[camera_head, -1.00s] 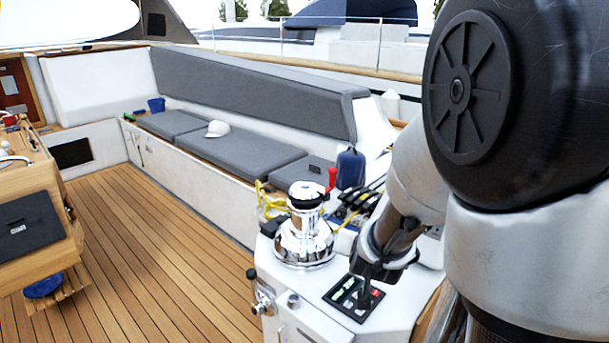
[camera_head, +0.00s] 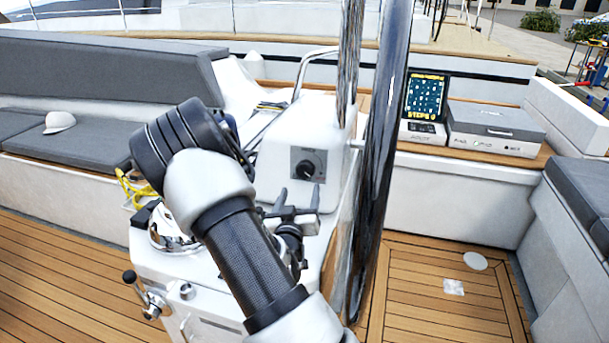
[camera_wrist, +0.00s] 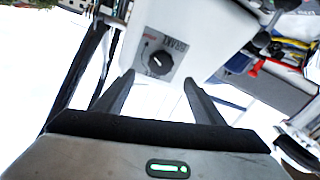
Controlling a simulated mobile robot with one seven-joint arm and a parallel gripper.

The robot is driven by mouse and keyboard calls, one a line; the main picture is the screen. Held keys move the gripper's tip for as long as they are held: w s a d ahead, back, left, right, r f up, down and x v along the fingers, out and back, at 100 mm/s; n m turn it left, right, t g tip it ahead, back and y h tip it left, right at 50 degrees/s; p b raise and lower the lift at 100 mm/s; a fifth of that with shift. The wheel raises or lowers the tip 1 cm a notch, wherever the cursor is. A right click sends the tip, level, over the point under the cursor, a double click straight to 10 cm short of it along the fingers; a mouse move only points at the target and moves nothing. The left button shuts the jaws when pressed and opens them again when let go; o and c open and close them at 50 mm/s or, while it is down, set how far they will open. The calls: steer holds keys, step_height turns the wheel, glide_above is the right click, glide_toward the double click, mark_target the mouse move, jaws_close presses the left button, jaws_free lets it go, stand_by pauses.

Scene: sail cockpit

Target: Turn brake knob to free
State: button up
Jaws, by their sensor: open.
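The brake knob (camera_head: 305,168) is a round black knob on a grey square plate, on the face of a white pedestal (camera_head: 285,125). In the wrist view the knob (camera_wrist: 159,63) sits above and between my fingers, with a light mark on its face; the small lettering on its plate is too blurred to read. My gripper (camera_head: 298,197) is open and empty in the head view, a little below the knob and apart from it. In the wrist view the two fingers of my gripper (camera_wrist: 157,78) point toward the plate.
A chrome winch (camera_head: 168,232) stands left of my arm, partly hidden by it. A shiny upright steel tube (camera_head: 380,160) rises just right of the pedestal. A screen (camera_head: 426,95) and a grey-lidded box (camera_head: 493,125) stand on the ledge farther right.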

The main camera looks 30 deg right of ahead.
mark_target(305, 172)
steer(key=x, duration=1)
steer(key=shift+w+d, duration=0.25)
steer(key=c, duration=1.1)
steer(key=shift+o, duration=0.2)
